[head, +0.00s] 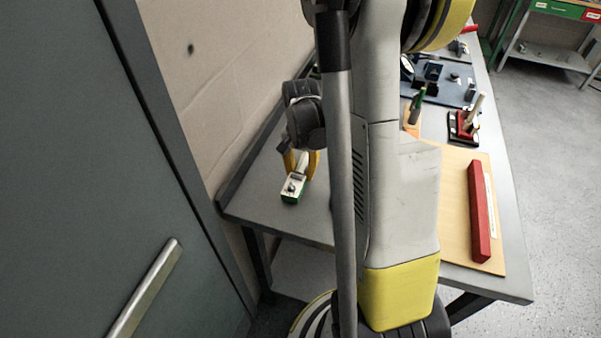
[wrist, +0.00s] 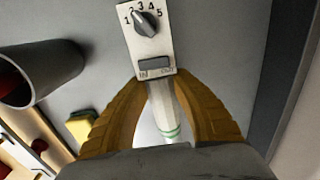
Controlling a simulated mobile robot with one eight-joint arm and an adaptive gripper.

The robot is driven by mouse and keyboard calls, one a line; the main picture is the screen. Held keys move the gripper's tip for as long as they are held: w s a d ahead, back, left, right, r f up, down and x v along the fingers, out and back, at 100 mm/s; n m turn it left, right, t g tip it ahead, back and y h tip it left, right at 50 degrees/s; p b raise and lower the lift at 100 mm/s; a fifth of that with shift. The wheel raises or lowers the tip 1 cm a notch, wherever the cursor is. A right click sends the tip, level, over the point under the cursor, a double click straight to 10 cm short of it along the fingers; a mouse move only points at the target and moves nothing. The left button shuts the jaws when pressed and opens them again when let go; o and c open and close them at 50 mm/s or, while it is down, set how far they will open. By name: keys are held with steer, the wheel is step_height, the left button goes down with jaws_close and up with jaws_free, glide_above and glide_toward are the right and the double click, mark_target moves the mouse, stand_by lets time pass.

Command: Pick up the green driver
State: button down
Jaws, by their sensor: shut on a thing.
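The green driver (head: 293,188) has a boxy end with a pale top and green sides, near the left end of the grey bench. In the wrist view the driver (wrist: 147,42) shows a dial marked 1 to 5, a switch marked IN, and a white shaft with green rings. My gripper (head: 300,162) has its yellow fingers shut around the pale shaft behind the box. The fingers also show in the wrist view (wrist: 166,84), one on each side. I cannot tell whether the driver touches the bench.
A wall and a raised rim run along the bench's left side. A red bar (head: 480,212) lies on a tan board (head: 455,185) at the right. A grey cup-like cylinder (wrist: 38,75) and a yellow-green block (wrist: 81,126) are left of my gripper.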

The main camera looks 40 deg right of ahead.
mark_target(303, 165)
steer(key=r, duration=0.2)
steer(key=d+r+p, duration=0.1)
steer(key=r, duration=0.1)
steer(key=shift+w+d+p, duration=0.1)
steer(key=shift+w+p, duration=0.05)
steer(key=shift+p, duration=0.15)
steer(key=w+d+r+p, duration=0.2)
steer(key=d+r, duration=0.4)
steer(key=d, duration=0.4)
steer(key=shift+w, duration=0.55)
steer(key=c, duration=1.8)
jaws_free()
jaws_close()
